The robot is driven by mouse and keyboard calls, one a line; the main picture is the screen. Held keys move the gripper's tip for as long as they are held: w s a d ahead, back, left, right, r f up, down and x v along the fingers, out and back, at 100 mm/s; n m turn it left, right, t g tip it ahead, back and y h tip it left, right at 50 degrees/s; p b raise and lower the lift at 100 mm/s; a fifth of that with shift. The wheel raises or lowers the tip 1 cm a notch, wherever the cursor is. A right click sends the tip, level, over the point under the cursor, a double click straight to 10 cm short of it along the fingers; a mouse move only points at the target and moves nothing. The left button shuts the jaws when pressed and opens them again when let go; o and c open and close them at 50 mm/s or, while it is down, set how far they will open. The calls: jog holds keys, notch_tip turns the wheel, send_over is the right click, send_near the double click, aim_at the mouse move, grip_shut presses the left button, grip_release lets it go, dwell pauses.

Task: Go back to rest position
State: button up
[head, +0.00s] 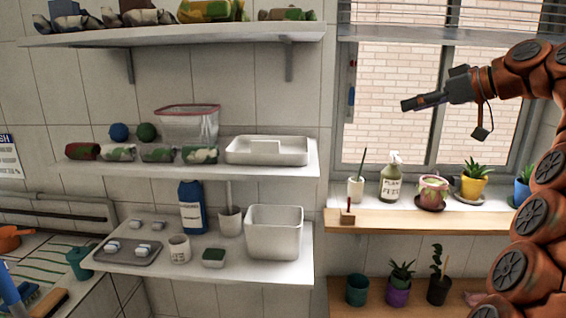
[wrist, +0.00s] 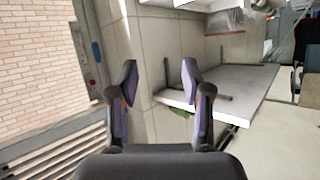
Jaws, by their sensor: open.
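My gripper (head: 405,105) is raised in front of the window at the upper right of the head view, pointing left. In the wrist view its two fingers (wrist: 157,80) stand apart with nothing between them. My orange arm curves down along the right edge of the head view. The gripper is clear of the shelves and the sill, and touches nothing that I can see.
Left of my gripper are the top shelf (head: 180,37), a middle shelf (head: 90,168) with a white tray (head: 267,151), and a lower shelf (head: 290,264) with a white bin (head: 274,232). Below it, a spray bottle (head: 391,180) and potted plants (head: 474,184) stand by the window.

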jog(key=s+a+f+m+g+h, duration=0.2)
jog(key=s+a+f+m+g, duration=0.35)
jog(key=s+a+f, duration=1.1)
jog(key=s+d+f+m+g+h, duration=0.1)
jog(key=s+d+f+g+h, duration=0.1)
jog(key=s+f, duration=1)
jog(key=s+d+f+m+g+h, duration=0.1)
jog(key=s+d+f+g+h, duration=0.2)
jog(key=s+f, duration=0.9)
jog(key=s+g+h, duration=0.1)
jog(key=s+h, duration=0.1)
jog(key=s, duration=0.2)
jog(key=shift+d+f, duration=0.15)
jog(key=shift+f, duration=0.15)
